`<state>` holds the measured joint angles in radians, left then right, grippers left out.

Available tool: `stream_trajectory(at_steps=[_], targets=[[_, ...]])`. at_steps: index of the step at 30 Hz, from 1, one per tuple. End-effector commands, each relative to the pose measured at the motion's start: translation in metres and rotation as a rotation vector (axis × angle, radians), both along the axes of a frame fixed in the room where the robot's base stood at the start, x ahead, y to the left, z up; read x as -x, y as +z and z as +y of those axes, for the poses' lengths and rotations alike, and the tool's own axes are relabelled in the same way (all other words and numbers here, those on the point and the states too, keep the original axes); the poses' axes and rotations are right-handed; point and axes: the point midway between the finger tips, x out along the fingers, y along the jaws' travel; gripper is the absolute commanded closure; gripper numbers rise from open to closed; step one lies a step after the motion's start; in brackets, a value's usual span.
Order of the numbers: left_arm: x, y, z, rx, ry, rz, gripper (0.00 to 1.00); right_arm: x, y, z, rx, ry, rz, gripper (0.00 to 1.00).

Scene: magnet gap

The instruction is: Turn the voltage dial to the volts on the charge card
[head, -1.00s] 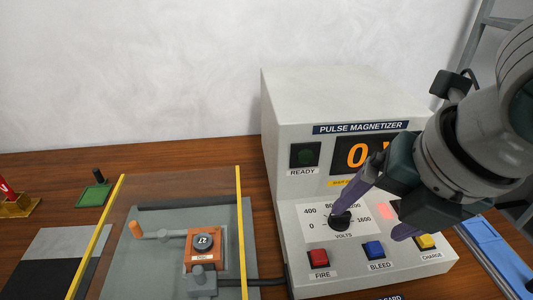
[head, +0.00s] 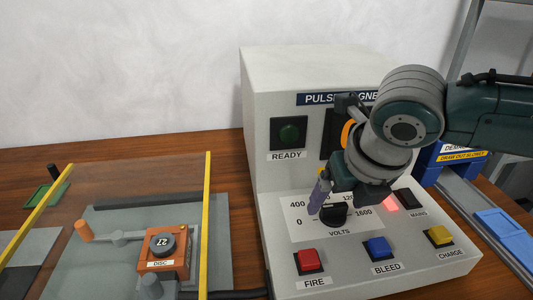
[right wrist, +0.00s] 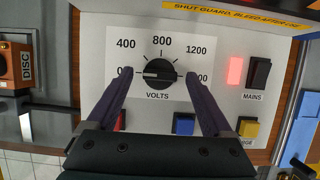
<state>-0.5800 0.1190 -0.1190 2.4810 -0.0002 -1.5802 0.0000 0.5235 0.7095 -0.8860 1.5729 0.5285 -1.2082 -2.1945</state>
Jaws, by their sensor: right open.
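The black voltage dial (head: 334,214) sits on a white scale plate on the magnetizer's sloped panel. In the right wrist view the dial (right wrist: 159,73) shows a pale line pointing left, near the 0 mark. My right gripper (head: 340,204) is over the dial. In the right wrist view its open fingers (right wrist: 157,76) straddle the dial, one on each side, with space between them and the knob. The charge card is not in view, and my left gripper is not in view.
Red FIRE (head: 308,259), blue BLEED (head: 378,246) and yellow CHARGE (head: 439,235) buttons lie just below the dial. The MAINS switch (right wrist: 259,73) is to its right, beside a lit red lamp. A clear guard with yellow edges (head: 204,225) stands left. My arm partly hides the display.

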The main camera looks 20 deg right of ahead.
Motion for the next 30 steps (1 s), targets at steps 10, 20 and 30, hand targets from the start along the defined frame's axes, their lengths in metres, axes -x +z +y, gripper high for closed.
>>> stream_trajectory(at_steps=[10,20,30], targets=[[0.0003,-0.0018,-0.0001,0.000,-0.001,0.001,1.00,-0.0024,-0.0050,-0.0006,0.000,0.000,-0.001,0.15],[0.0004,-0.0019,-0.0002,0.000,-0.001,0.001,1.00,-0.0022,-0.0049,-0.0005,0.000,0.000,-0.001,0.51],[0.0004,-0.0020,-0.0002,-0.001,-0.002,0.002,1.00,-0.0022,-0.0049,-0.0006,0.000,0.000,0.000,0.89]])
